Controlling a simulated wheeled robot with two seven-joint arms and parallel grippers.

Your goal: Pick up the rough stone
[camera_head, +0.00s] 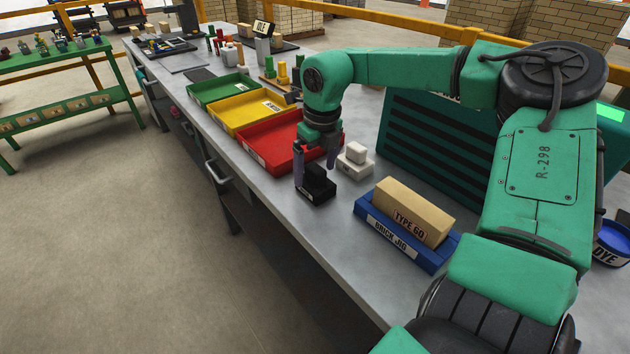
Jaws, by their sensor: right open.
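A small black block (316,174) sits on a black base (317,194) with a small label, near the front edge of the bench. Right behind it a white block (357,152) sits on a white base (354,169). I cannot read either label, so which one is the rough stone is not clear from the picture. My right gripper (315,171) points down over the black block. Its fingers are apart, one on each side of the block; whether they touch it I cannot tell. My left gripper is not in view.
A tan brick (410,210) marked TYPE GO lies in the blue brick jig (390,236) to the right. Red (268,147), yellow (238,112) and green (212,92) trays stand to the left. A green louvred machine (440,150) stands behind. The bench front is clear.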

